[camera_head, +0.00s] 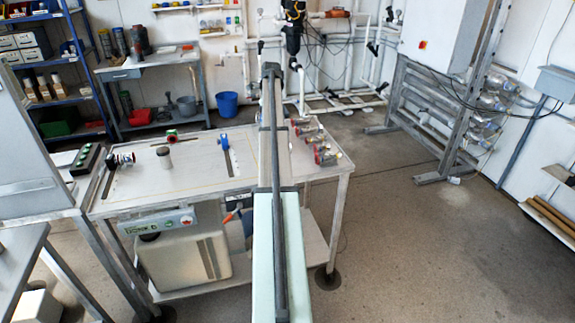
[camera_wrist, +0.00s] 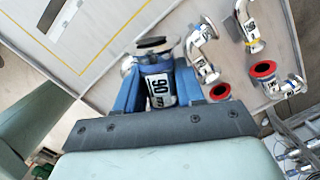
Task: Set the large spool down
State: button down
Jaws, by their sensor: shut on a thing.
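My gripper (camera_wrist: 155,80) has two blue fingers and is shut on a metal pipe piece with a white label, which I take to be the large spool (camera_wrist: 160,88). A black round end and a shiny flange show beyond the fingers. It is seen above or at the pale worktable (camera_wrist: 80,30); I cannot tell whether it touches the surface. In the head view my own arm runs up the middle over the table (camera_head: 205,172) and hides the gripper and the spool.
Metal elbows (camera_wrist: 203,50) lie right of the gripper, some with red-ringed ends (camera_wrist: 264,70). The head view shows these fittings (camera_head: 325,152) at the table's right end. A blue-handled item (camera_head: 226,155) and a grey cylinder (camera_head: 164,158) stand left. The table's middle-left is mostly clear.

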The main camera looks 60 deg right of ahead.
jog(key=s, duration=0.8)
jog(key=shift+s+a, duration=0.1)
jog(key=shift+s, duration=0.15)
jog(key=shift+s+a+f+n, duration=0.75)
jog(key=shift+s+a+n, duration=1.4)
jog(key=shift+a+n, duration=0.85)
jog(key=shift+y, duration=0.4)
jog(key=shift+d+f, duration=0.1)
jog(key=shift+f, duration=4.6)
jog(key=c, duration=1)
grip_release()
jog(key=shift+f, duration=0.1)
jog(key=shift+o, duration=0.2)
notch_tip(320, 180, up, 12)
jog(key=s+d, duration=0.1)
